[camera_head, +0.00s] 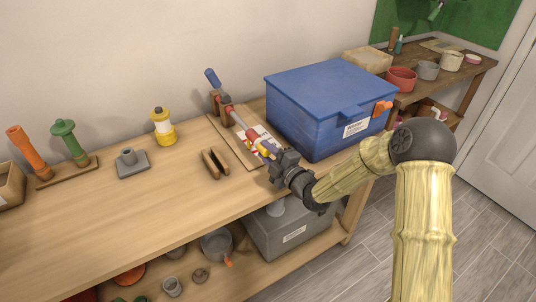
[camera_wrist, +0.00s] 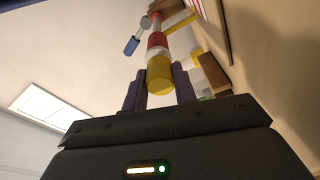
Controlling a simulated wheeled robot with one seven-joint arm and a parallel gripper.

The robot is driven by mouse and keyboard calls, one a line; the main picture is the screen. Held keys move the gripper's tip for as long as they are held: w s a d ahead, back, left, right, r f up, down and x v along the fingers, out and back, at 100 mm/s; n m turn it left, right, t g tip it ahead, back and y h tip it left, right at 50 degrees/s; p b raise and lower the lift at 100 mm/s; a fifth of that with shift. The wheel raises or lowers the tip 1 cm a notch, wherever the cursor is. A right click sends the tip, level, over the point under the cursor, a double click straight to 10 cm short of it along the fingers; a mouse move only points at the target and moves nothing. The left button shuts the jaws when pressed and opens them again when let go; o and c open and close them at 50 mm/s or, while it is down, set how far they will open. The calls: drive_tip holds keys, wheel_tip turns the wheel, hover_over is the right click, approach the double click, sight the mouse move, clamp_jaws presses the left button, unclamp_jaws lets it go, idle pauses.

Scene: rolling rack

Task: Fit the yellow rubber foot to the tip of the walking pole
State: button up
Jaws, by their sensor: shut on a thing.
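The walking pole (camera_head: 240,120) lies slanted in a wooden holder on the bench, its blue end (camera_head: 212,77) up at the far left and its lower end toward my gripper. My gripper (camera_head: 273,155) is shut on the yellow rubber foot (camera_wrist: 159,72), which sits between the two dark fingers in the wrist view. Beyond the foot, the pole's red and white bands (camera_wrist: 157,40) run in line with it. The foot looks at or against the pole's tip; I cannot tell how far it is seated. The fingers hide its sides.
A blue box (camera_head: 312,110) with an orange latch stands right beside the pole. A grey bin (camera_head: 290,230) is on the lower shelf.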

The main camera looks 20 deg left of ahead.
drive_tip(key=shift+w+a, duration=0.1)
drive_tip(key=shift+w, duration=0.25)
drive_tip(key=shift+a, duration=0.15)
drive_tip(key=o, duration=1)
drive_tip(key=shift+s, duration=0.1)
drive_tip(key=b+v, duration=0.1)
drive_tip(key=v, duration=1.6)
drive_tip(key=shift+b, duration=0.4)
drive_tip(key=shift+f, duration=0.1)
